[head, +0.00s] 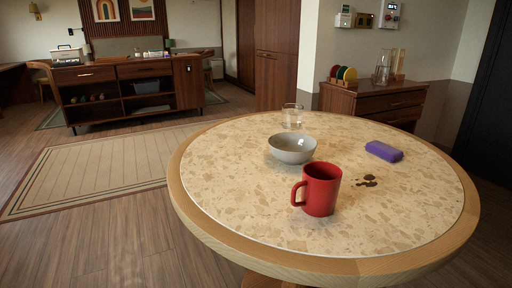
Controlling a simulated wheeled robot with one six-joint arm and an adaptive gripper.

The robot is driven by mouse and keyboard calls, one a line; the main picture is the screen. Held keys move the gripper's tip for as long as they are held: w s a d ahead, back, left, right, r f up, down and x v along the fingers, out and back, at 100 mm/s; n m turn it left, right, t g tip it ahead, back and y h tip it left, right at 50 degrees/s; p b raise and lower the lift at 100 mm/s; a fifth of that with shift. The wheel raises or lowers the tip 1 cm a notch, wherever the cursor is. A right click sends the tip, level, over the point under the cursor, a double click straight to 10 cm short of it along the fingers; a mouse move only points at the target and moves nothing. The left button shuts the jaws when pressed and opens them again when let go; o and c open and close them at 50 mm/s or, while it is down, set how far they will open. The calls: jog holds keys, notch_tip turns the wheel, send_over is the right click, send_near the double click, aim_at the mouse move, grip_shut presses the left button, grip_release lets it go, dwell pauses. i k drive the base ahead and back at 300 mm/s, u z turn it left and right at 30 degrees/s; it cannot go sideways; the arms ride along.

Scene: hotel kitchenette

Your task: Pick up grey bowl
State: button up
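A grey bowl (291,151) stands upright on the round stone-topped table (235,205) with a pale wooden rim, left of the middle of the tabletop. Its inside looks empty as far as I can see. A red mug (321,189) stands in front of it and to the right, with its handle to the left; the mug's top edge comes close to the bowl's lower right side in the picture. My gripper is not in view.
A clear glass (292,116) stands just behind the bowl. The table's left and front right are clear. A wooden cabinet (375,103) stands behind.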

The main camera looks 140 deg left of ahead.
aim_at(289, 148)
jog(key=u, duration=4.35)
